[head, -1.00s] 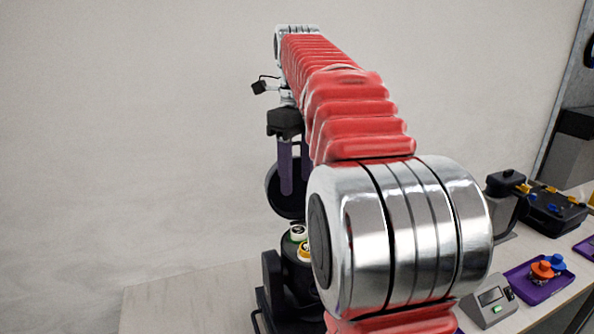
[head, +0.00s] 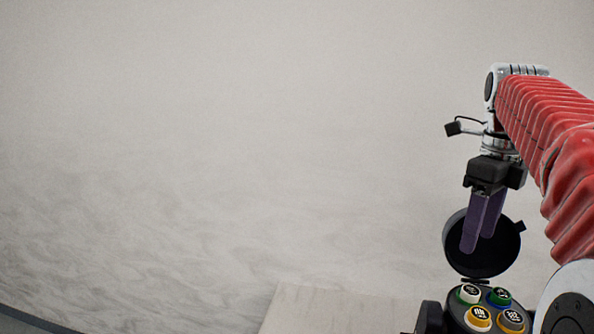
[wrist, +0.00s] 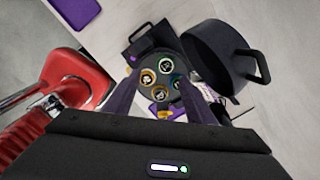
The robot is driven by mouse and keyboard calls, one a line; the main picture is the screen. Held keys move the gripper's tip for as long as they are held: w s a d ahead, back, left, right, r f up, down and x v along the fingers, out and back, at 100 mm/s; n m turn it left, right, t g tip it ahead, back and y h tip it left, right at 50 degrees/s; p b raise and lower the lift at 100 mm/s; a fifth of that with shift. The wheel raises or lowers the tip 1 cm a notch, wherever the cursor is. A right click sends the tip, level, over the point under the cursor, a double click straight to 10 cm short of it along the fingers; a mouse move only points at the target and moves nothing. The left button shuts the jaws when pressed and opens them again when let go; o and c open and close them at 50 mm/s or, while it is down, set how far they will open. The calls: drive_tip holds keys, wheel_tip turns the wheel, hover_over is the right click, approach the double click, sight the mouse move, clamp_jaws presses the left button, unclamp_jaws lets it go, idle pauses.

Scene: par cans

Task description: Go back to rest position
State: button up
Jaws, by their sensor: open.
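My gripper (head: 482,222) is open and empty, pointing down at the right of the head view. Its two purple fingers also show in the wrist view (wrist: 172,108), spread apart. In the wrist view the cans (wrist: 164,66) lie between and beyond the fingers, with a gap below the gripper.
The container stands on a pale table (head: 330,310). A plain light wall (head: 220,130) fills the left and middle.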

drive_tip(key=s+a+f+n+t, duration=0.2)
drive_tip(key=s+a+f+n, duration=0.6)
drive_tip(key=n, duration=0.7)
drive_tip(key=s+a+f+n+t, duration=0.3)
drive_tip(key=s+a+f+n, duration=0.5)
drive_tip(key=n, duration=0.6)
drive_tip(key=shift+a+f+n, duration=0.4)
drive_tip(key=shift+a+f, duration=0.55)
drive_tip(key=shift+a, duration=0.85)
drive_tip(key=shift+w, duration=0.1)
